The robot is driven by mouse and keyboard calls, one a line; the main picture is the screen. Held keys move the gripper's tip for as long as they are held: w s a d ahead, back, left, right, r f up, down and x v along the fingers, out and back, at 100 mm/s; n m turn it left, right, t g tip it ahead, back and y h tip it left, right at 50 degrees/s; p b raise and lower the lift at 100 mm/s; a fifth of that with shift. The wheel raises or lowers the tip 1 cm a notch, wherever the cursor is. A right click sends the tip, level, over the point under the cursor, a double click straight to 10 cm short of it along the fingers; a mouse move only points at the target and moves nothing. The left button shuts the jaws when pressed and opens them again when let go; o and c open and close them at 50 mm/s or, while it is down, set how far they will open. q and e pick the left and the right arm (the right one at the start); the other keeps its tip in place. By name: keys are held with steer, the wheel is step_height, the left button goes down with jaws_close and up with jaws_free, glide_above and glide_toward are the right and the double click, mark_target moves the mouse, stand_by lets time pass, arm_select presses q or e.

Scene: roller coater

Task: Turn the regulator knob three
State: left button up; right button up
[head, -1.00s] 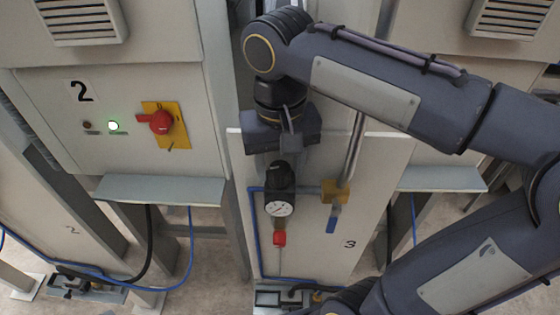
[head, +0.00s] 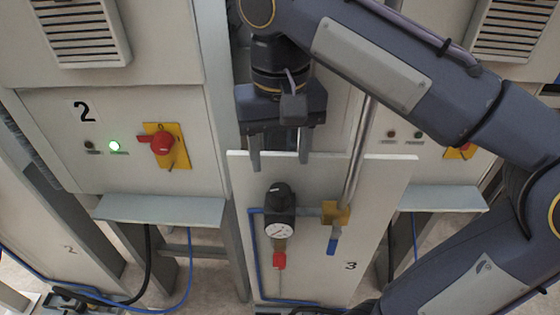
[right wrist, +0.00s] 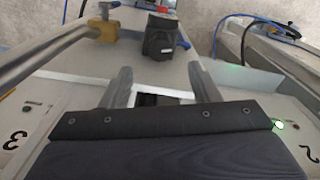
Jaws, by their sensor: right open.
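The regulator knob (head: 279,196) is the black ribbed cap on top of a black regulator body with a round white gauge (head: 280,230). It is mounted on the white panel (head: 379,200) marked 3. My right gripper (head: 280,162) is open, with its fingers pointing down, above and apart from the knob. In the right wrist view the knob (right wrist: 160,36) stands beyond the two spread fingers (right wrist: 122,88), with nothing between them. My left gripper is not in view.
A steel pipe (head: 358,150) rises from a brass valve (head: 336,214) with a blue handle, right of the regulator. A red fitting (head: 279,261) hangs below the gauge. Left is cabinet 2 with a red rotary switch (head: 162,144) and a grey shelf (head: 160,210).

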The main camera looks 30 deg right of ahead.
mark_target(280, 189)
steer(key=shift+m+b, duration=0.7)
steer(key=shift+m, duration=0.3)
steer(key=m+b, duration=0.1)
steer(key=m, duration=0.1)
steer(key=shift+r+m, duration=0.1)
steer(key=shift+m, duration=0.5)
step_height(280, 189, down, 8)
steer(key=shift+r+b, duration=0.25)
steer(key=shift+b, duration=0.05)
